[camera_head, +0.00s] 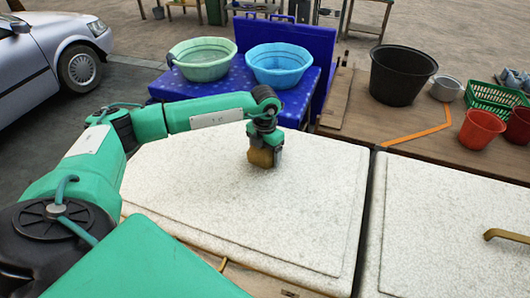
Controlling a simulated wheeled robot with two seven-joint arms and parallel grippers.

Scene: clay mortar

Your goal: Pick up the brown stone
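The brown stone (261,158) is a small blocky tan-brown lump near the far middle of the white speckled slab (215,210). My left gripper (265,152) reaches in from the left and points down over the stone. Its fingers are at the stone's sides and appear shut on it, and they hide its upper part. I cannot tell whether the stone's underside touches the slab or is just clear of it. My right gripper is not in view.
A blue table (232,92) behind the slab holds a green basin (203,60) and a blue basin (279,65). At the right, a wooden table (365,118) holds a black bucket (400,75), a green basket (493,98) and red pots (480,128). The slab's front is clear.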

